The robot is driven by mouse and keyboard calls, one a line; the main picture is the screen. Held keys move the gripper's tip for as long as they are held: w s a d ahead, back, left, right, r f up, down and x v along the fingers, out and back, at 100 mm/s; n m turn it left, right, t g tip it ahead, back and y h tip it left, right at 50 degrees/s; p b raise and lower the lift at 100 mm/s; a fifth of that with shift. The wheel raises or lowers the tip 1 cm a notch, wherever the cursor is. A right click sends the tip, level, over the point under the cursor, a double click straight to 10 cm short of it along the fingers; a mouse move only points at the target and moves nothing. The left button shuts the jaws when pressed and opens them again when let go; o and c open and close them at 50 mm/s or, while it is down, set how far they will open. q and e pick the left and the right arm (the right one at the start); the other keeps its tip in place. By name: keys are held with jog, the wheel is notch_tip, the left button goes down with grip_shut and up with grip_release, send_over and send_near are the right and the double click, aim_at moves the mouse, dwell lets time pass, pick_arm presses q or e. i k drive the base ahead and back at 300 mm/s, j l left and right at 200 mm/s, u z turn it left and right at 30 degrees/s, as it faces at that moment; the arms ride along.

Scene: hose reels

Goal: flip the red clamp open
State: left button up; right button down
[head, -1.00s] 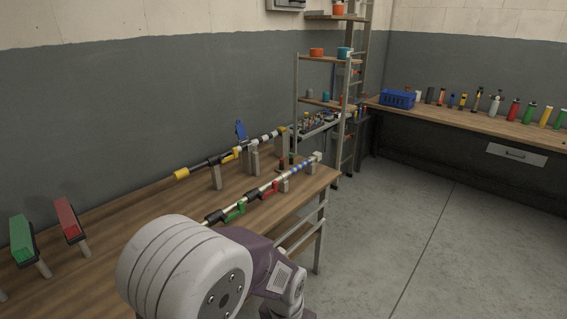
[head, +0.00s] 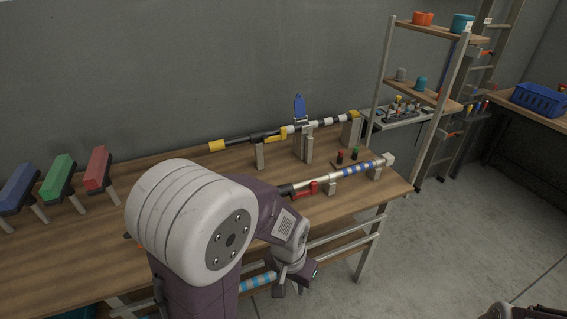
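The red clamp (head: 305,189) sits on the nearer pole (head: 348,172), held level above the workbench. It lies flat along the pole and looks closed, though it is small here. My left gripper (head: 292,286) hangs below and in front of the bench edge, apart from the clamp. Its two fingers look spread, with nothing between them. My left arm covers the near end of the pole. My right gripper does not show; only a dark piece of what looks like my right arm shows at the bottom right corner.
Behind, a second pole carries a raised blue clamp (head: 299,106) and a flat yellow clamp (head: 276,136). Blue, green and red blocks (head: 98,168) stand on posts at left. A shelf rack (head: 437,95) stands past the bench's right end. Floor at right is clear.

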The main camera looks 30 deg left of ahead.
aim_at(313, 190)
jog(key=i+u, duration=0.2)
jog(key=u, duration=0.25)
jog(key=i+u, duration=0.2)
jog(key=u, duration=0.25)
jog(key=i+l+u, duration=0.1)
jog(key=u, duration=0.3)
jog(key=i+l+u, duration=0.15)
jog(key=u, duration=0.3)
jog(key=i+l+u, duration=0.25)
jog(key=u, duration=0.2)
